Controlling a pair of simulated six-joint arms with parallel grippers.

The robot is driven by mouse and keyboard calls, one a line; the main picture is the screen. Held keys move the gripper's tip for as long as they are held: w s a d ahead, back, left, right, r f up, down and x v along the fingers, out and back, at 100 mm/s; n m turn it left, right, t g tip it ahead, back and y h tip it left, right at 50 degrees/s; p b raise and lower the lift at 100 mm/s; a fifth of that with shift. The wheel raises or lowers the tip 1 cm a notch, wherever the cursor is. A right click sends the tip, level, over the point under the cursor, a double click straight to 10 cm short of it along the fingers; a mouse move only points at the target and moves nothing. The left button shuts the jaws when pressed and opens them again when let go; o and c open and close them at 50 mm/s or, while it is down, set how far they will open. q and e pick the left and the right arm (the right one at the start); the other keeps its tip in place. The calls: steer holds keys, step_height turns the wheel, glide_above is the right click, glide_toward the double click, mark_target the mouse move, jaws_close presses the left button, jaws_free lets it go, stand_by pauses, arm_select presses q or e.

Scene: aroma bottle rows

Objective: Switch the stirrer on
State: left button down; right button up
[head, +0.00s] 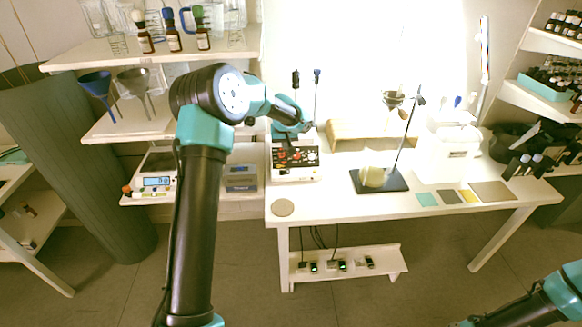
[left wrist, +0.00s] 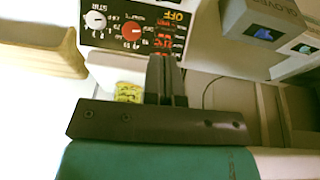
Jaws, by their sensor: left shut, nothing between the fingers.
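The stirrer (head: 295,173) is a white device with a black front panel, at the left end of the white table. In the left wrist view its panel (left wrist: 112,40) appears upside down, with a white knob (left wrist: 96,19), a red knob (left wrist: 131,31) and red lit digits; one line reads OFF. My left gripper (head: 294,130) is at the stirrer in the head view, over the upper part of the panel. My right gripper is out of view.
A scale (head: 157,181) and a grey box (head: 240,178) stand left of the stirrer. A round coaster (head: 282,207) lies in front. A stand with a dark base (head: 392,183) is to the right. A wooden riser (head: 350,130) is behind.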

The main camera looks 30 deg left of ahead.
mark_target(289, 170)
arm_select(q)
steer(key=shift+f, duration=0.1)
steer(key=x, duration=1.2)
steer(key=shift+s+d+f, duration=0.25)
steer(key=shift+d+f, duration=0.05)
steer(key=shift+f, duration=0.1)
steer(key=shift+w+f, duration=0.1)
steer(key=shift+f, duration=0.5)
steer(key=shift+d, duration=0.1)
